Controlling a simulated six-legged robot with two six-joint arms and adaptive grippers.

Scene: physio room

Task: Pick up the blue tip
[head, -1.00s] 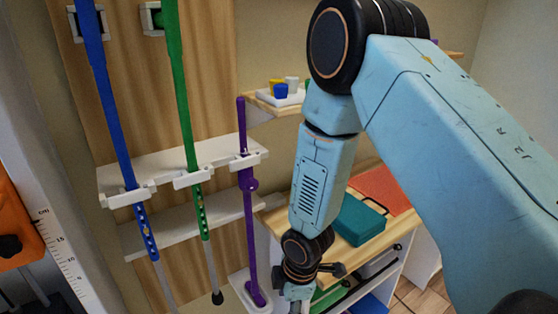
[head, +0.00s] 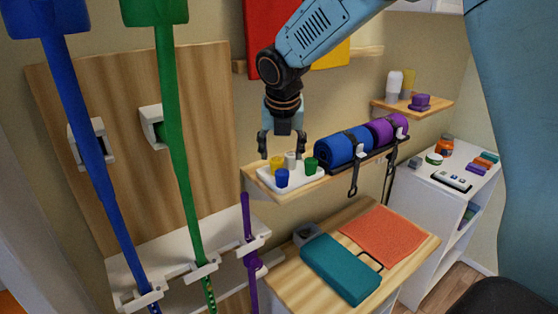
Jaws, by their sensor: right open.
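The blue tip (head: 282,178) is a small blue cup shape at the front left of a white tray (head: 300,185) on a wooden wall shelf. A yellow tip (head: 277,163), a whitish tip (head: 291,158) and a green tip (head: 311,165) stand on the same tray. My right gripper (head: 282,152) points down over the back of the tray. Its fingers are apart, with nothing seen held between them. The blue tip is nearer the camera than the fingers and is not between them. My left gripper is not in view.
Blue (head: 342,147) and purple (head: 384,129) rolls with straps lie right of the tray. Blue (head: 88,150) and green (head: 179,150) crutches stand at the left. A teal case (head: 340,268) and orange mat (head: 384,234) lie on the bench below.

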